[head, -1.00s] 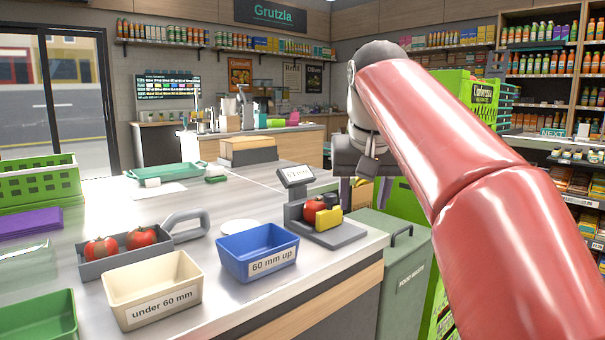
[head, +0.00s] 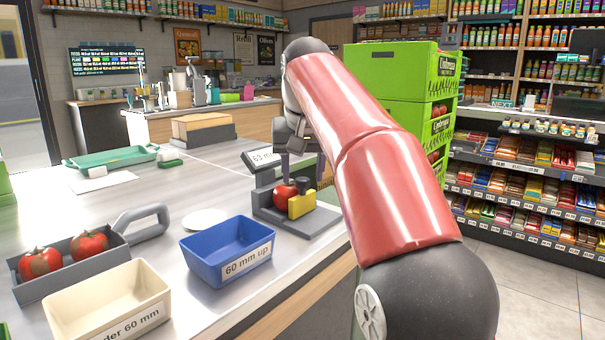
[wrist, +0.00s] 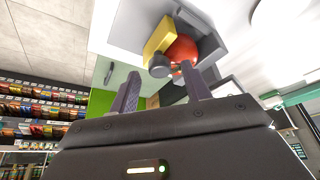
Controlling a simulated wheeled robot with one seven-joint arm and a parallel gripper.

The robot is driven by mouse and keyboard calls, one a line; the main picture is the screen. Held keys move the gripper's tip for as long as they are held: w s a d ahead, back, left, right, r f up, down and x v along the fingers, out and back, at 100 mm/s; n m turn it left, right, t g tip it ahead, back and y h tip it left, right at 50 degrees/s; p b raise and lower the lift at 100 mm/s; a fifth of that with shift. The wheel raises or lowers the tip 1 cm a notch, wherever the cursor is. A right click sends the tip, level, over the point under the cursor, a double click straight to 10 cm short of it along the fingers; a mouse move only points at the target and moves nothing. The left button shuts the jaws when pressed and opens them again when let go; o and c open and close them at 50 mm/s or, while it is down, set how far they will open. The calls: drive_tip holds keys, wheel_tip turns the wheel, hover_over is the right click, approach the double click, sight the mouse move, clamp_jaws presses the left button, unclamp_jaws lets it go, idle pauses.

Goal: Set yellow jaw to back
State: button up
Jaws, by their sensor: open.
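The yellow jaw (head: 302,204) stands on the grey measuring device (head: 287,224), close against a red tomato (head: 285,193). A dark knob (head: 303,186) shows at the yellow jaw. In the wrist view the yellow jaw (wrist: 160,38) lies beside the tomato (wrist: 183,50), with the round dark knob (wrist: 159,66) in front. My gripper (head: 297,160) is above and behind the device, apart from the jaw. In the wrist view its two fingers (wrist: 160,90) are spread with nothing between them. The device's display (head: 262,157) is partly hidden by my gripper.
A blue bin labelled "60 mm up" (head: 230,246) and a cream bin (head: 108,302) stand at the counter's front. A grey tray (head: 75,268) holds two tomatoes. Green crates (head: 395,75) are stacked behind my arm. The counter's middle is mostly clear.

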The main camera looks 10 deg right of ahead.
drive_tip(key=shift+w+f, duration=0.2)
drive_tip(key=shift+f, duration=0.35)
clamp_jaws()
drive_tip(key=shift+s+d+b, duration=0.25)
drive_tip(key=shift+s+d, duration=0.3)
drive_tip(key=shift+s, duration=0.2)
drive_tip(key=shift+s+d+b, duration=0.2)
drive_tip(key=shift+s+d, duration=0.35)
drive_tip(key=shift+s, duration=0.15)
unclamp_jaws()
